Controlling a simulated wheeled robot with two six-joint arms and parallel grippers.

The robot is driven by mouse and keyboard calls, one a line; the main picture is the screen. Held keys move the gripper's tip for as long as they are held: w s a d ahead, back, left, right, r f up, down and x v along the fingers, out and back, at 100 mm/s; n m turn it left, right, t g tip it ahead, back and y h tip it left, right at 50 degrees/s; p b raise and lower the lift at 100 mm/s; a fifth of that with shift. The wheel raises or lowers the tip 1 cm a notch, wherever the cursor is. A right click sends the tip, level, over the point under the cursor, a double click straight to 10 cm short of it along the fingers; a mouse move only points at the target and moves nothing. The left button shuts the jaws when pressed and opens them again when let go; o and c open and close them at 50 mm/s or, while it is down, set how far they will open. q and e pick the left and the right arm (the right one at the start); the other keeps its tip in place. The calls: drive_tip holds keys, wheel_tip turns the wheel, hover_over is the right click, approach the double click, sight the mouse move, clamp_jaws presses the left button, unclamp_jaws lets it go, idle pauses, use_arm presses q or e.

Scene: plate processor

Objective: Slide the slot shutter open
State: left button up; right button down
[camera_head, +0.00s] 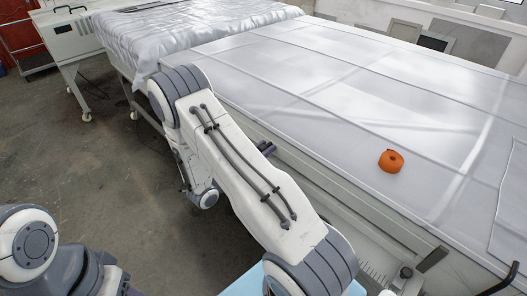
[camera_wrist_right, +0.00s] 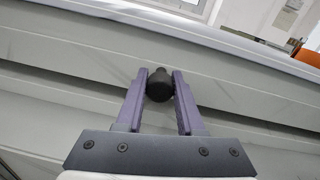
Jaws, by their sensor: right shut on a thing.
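My right gripper (camera_head: 265,148) is at the long side face of the large plate processor (camera_head: 330,75), mostly hidden behind my own right arm in the head view. In the right wrist view, its two purple fingers (camera_wrist_right: 159,80) are shut on a round black knob (camera_wrist_right: 159,90), one finger on each side. The knob stands in front of a pale grey panel (camera_wrist_right: 70,65) with long horizontal edges. I cannot make out the slot or how far the shutter is open. Part of my left arm shows at the lower left of the head view; its gripper is out of view.
An orange tape roll (camera_head: 391,161) lies on the processor's pale top. A silvery cover (camera_head: 190,35) drapes the unit at the far end. A white wheeled cabinet (camera_head: 75,35) stands at the upper left. The concrete floor (camera_head: 90,165) on the left is mostly clear.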

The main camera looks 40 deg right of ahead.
drive_tip(key=shift+r, duration=0.1)
drive_tip(key=c, duration=0.5)
unclamp_jaws()
drive_tip(key=a+b, duration=0.1)
drive_tip(key=a, duration=0.6)
drive_tip(key=s+a+b, duration=0.1)
drive_tip(key=a, duration=0.2)
drive_tip(key=shift+s+a+b, duration=0.1)
drive_tip(key=shift+a+b, duration=0.15)
drive_tip(key=shift+b, duration=0.05)
